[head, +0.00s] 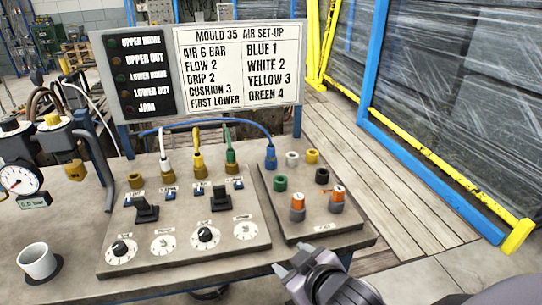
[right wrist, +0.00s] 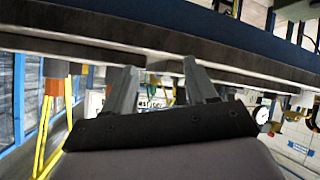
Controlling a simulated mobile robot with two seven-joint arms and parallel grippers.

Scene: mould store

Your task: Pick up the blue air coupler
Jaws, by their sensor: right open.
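The blue air coupler (head: 270,158) stands upright at the back left corner of the small right-hand board. A blue hose (head: 245,124) arches from it to the left, behind the other couplers. What holds the coupler's lower end is too small to tell. My right gripper (head: 293,264) is open and empty at the front edge of the bench, well in front of the coupler and apart from it. In the right wrist view its two fingers (right wrist: 158,88) stand apart with nothing between them, below the bench edge. My left gripper is not in view.
White (head: 165,163), yellow (head: 198,160) and green (head: 231,154) couplers stand in a row on the left board. Two orange-topped knobs (head: 297,202) (head: 338,194) stand near the right board's front. A sign panel (head: 240,68) rises behind. A white cup (head: 37,262) stands front left.

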